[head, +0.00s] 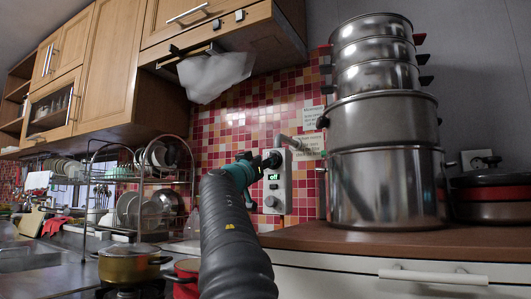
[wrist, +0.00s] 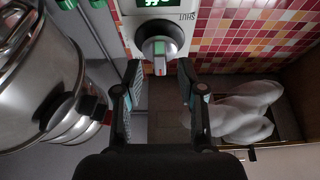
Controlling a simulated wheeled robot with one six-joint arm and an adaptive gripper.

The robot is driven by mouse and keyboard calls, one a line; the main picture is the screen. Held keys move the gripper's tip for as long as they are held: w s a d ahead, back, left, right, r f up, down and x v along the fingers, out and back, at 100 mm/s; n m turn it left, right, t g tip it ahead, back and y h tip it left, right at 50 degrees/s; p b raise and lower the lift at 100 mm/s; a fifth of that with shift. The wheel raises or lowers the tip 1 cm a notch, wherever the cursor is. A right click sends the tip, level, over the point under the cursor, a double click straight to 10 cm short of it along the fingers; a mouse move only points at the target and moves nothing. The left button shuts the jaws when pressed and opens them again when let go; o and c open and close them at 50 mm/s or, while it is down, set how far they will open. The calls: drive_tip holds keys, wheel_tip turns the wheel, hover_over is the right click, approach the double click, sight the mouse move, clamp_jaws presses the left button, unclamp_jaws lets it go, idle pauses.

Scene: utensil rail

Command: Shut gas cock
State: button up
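The gas cock is a round grey knob (wrist: 159,49) with a red and green mark on its face, on a white wall box (head: 278,195). The box has a small dark display (head: 273,177) that reads "off" in green. The word "SHUT" shows upside down beside the knob in the wrist view. My gripper (wrist: 159,70) is open, with one finger to each side of the knob and a visible gap on both sides. It also shows in the head view (head: 258,164), close to the box; my arm hides part of the area below it.
Stacked steel pots (head: 388,190) stand on the brown counter (head: 320,238) just right of the box. A dish rack (head: 140,190) and a lidded pot (head: 128,264) are at left. A white bag (head: 213,75) hangs below the upper cabinet (head: 225,32).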

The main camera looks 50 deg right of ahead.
drive_tip(key=shift+w+d+r, duration=0.15)
drive_tip(key=shift+d+r, duration=0.1)
drive_tip(key=shift+d, duration=0.4)
clamp_jaws()
